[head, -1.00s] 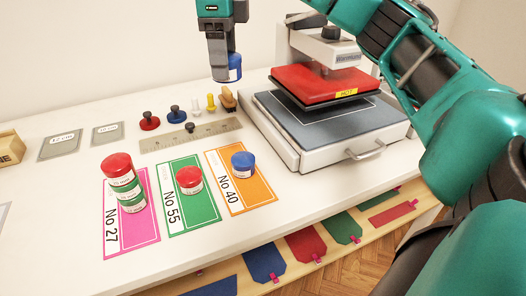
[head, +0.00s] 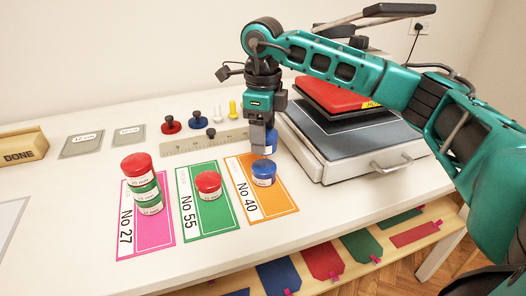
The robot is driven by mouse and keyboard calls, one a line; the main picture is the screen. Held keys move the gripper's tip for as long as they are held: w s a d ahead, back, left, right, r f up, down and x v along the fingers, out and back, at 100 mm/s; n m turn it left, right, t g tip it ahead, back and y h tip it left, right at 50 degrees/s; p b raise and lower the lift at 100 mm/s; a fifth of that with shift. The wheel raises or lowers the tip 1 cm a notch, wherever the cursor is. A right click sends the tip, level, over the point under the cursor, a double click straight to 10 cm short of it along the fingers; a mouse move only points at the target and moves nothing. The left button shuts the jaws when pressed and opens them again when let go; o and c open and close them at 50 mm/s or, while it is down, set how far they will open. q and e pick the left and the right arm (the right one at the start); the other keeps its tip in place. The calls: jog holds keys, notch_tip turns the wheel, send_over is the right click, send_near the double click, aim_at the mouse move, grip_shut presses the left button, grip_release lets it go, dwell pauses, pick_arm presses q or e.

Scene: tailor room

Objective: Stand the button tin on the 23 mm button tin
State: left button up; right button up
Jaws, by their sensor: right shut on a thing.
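My right gripper (head: 265,146) points down over the orange No 40 card (head: 275,200). It is shut on a blue button tin (head: 272,142) with a pale label, partly hidden by the fingers. Just below it, another blue tin (head: 264,175) stands upright on the orange card; its label is too small to read surely. I cannot tell whether the two tins touch. A red tin (head: 208,184) stands on the green No 55 card (head: 205,224). On the pink No 27 card (head: 145,240) stands a stack of tins, red (head: 136,163) on top. My left gripper is out of view.
The heat press (head: 350,140) stands right of the gripper, close to my arm. Behind the cards lie a ruler (head: 190,144) and several knobbed pieces, one red (head: 170,127). A DONE box (head: 20,147) is at far left. The table's front is clear.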

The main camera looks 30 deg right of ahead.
notch_tip(320, 180, down, 5)
jog(key=shift+r, duration=0.2)
jog(key=shift+f, duration=0.2)
jog(key=o, duration=1.1)
jog(key=shift+r, duration=0.2)
notch_tip(320, 180, up, 12)
jog(key=shift+r, duration=0.1)
